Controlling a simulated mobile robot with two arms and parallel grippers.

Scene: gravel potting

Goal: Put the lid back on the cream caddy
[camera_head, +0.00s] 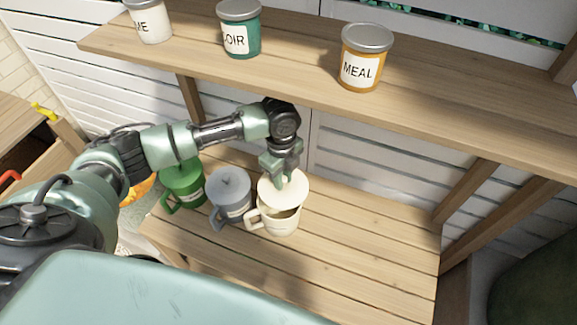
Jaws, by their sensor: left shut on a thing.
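The cream caddy (279,226) stands upright on the slatted bench, with its handle pointing left. Its round cream lid (283,191) is over the caddy's mouth, set toward the back. A strip of the dark inside shows between the lid's front edge and the caddy's front rim. My left gripper (285,178) comes down from above and is shut on the lid at its top; the knob is mostly hidden by the fingers. I cannot tell whether the lid touches the rim. My right gripper is out of view.
A grey caddy (230,193) and a green caddy (183,184), both lidded, stand close on the left. The bench (365,235) is clear on the right. An upper shelf (300,75) carries labelled tins, including an orange one (363,71), behind my left arm.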

